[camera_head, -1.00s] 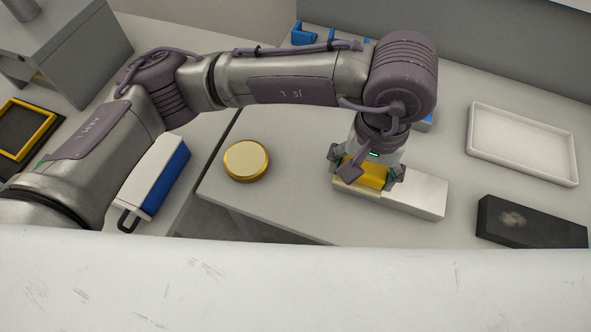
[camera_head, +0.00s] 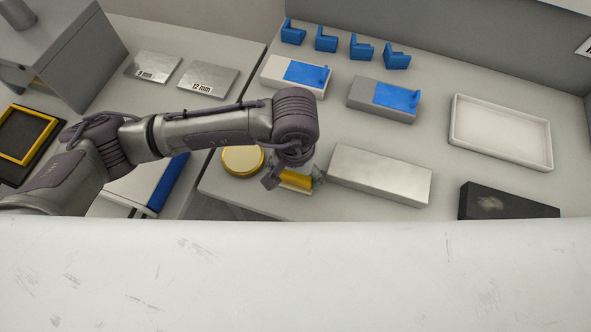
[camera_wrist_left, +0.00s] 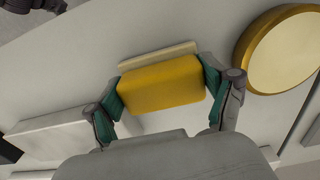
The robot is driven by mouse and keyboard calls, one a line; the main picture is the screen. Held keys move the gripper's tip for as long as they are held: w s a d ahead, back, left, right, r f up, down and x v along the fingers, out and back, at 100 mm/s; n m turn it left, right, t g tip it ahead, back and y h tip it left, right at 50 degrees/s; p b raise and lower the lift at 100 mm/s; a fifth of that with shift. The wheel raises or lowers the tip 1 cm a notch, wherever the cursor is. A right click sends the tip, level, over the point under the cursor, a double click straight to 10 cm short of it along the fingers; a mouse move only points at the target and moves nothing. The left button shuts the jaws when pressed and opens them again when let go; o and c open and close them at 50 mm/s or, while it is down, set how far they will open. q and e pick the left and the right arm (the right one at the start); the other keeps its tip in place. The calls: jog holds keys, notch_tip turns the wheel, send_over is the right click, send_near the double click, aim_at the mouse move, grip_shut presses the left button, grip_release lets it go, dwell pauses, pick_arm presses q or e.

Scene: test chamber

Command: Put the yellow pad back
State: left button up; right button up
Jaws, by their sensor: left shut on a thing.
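My left gripper (camera_head: 293,179) is shut on the yellow pad (camera_head: 296,181), left of the silver block on the table. In the left wrist view the yellow pad (camera_wrist_left: 161,84) sits between the two fingers of the left gripper (camera_wrist_left: 163,98), with a pale strip along its far edge. A round gold-rimmed disc (camera_head: 242,160) lies just left of the pad; it also shows in the left wrist view (camera_wrist_left: 284,50). Far left, a yellow frame (camera_head: 27,134) lies on a dark base. My right gripper is not in view.
The silver block (camera_head: 380,174), a white tray (camera_head: 500,132) and a black block (camera_head: 508,202) occupy the right. Two blocks with blue tops (camera_head: 294,76) (camera_head: 384,98) and several blue brackets (camera_head: 361,48) stand behind. A white-and-blue box (camera_head: 168,183) is partly behind my arm.

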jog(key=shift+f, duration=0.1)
pick_arm(q)
jog(key=shift+f, duration=0.15)
jog(key=o, duration=0.9)
jog(key=shift+b, duration=0.3)
jog(key=shift+c, duration=0.2)
jog(key=shift+o, duration=1.2)
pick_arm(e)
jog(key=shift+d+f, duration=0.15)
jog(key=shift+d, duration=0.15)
